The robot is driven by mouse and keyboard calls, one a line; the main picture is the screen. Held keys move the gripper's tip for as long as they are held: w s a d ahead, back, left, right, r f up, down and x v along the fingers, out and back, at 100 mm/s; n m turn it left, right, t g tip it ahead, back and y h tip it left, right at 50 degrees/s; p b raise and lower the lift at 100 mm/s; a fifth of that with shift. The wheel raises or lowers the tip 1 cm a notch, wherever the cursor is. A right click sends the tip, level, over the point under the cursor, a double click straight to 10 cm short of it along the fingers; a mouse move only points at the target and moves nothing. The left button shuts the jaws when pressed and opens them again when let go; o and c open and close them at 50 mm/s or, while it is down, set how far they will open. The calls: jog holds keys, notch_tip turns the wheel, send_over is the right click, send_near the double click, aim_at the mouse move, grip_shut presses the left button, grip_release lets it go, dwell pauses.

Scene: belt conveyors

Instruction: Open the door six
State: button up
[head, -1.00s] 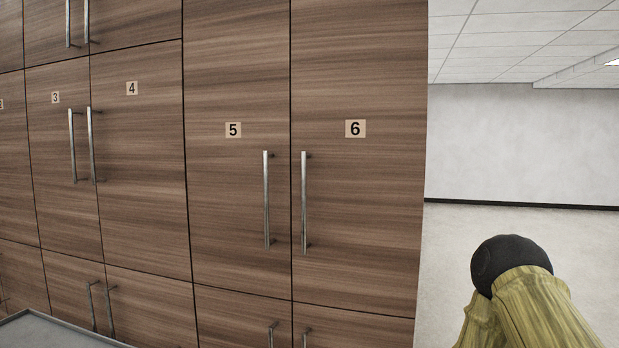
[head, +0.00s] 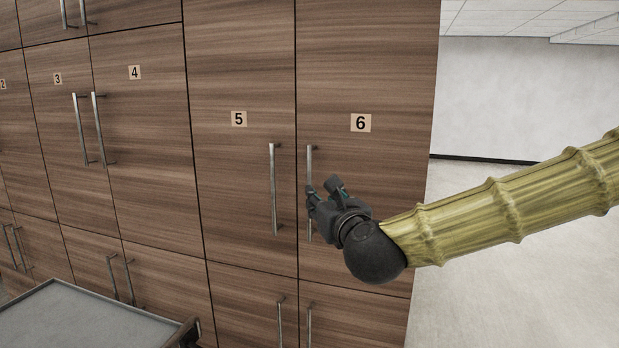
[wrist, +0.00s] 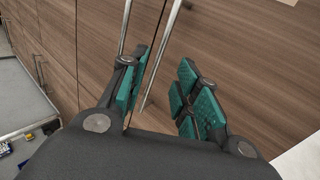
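Door six (head: 375,190) is a closed brown wood-grain panel with a "6" label (head: 360,123). Its vertical metal handle (head: 309,165) is at the panel's left edge. My gripper (head: 324,190) is in front of this handle in the head view and hides part of its lower half. In the wrist view, the gripper's teal-padded fingers (wrist: 163,90) are spread apart. The door six handle (wrist: 162,55) runs up between them in that view, and no contact with the pads can be made out.
Door five (head: 238,190) with its own handle (head: 273,190) is closed just left of door six. A grey-topped table (head: 90,315) stands at the lower left. Open floor (head: 510,270) lies right of the cabinet.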

aim_at(310, 179)
jog(key=p+x, duration=0.1)
jog(key=x, duration=0.2)
jog(key=r+p+x, duration=0.1)
jog(key=p+x, duration=0.1)
jog(key=x, duration=0.1)
jog(key=p+x, duration=0.1)
jog(key=x, duration=0.2)
jog(key=shift+r, duration=0.3)
jog(key=shift+p+x, duration=0.55)
jog(key=shift+x, duration=0.35)
jog(key=shift+d+f, duration=0.1)
grip_shut()
